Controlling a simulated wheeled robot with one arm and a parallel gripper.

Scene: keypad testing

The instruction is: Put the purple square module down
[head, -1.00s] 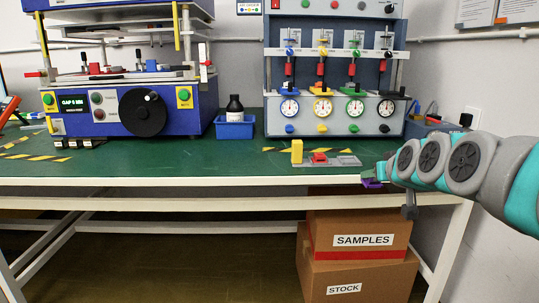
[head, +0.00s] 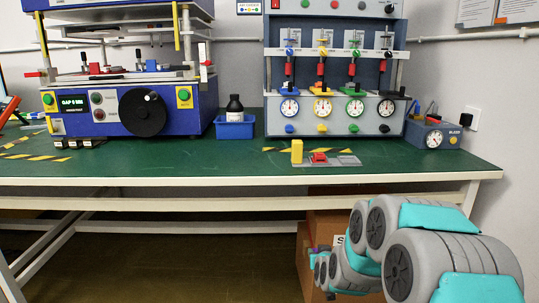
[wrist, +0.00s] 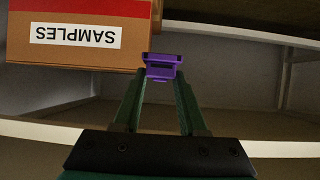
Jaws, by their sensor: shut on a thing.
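The purple square module (wrist: 162,62) is between the fingertips of my gripper (wrist: 161,76) in the wrist view. My gripper is shut on it, and the fingers hide part of its sides. In the head view a small bit of the purple module (head: 312,252) shows at the end of my arm, below the bench's front edge and in front of the cardboard boxes. Most of the module is too small to make out there.
A cardboard box labelled SAMPLES (wrist: 80,35) is close to the module's left in the wrist view. The green bench (head: 200,165) carries a grey keypad base (head: 345,161) with a yellow block (head: 297,151) and a red block. Bench rails cross below its top.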

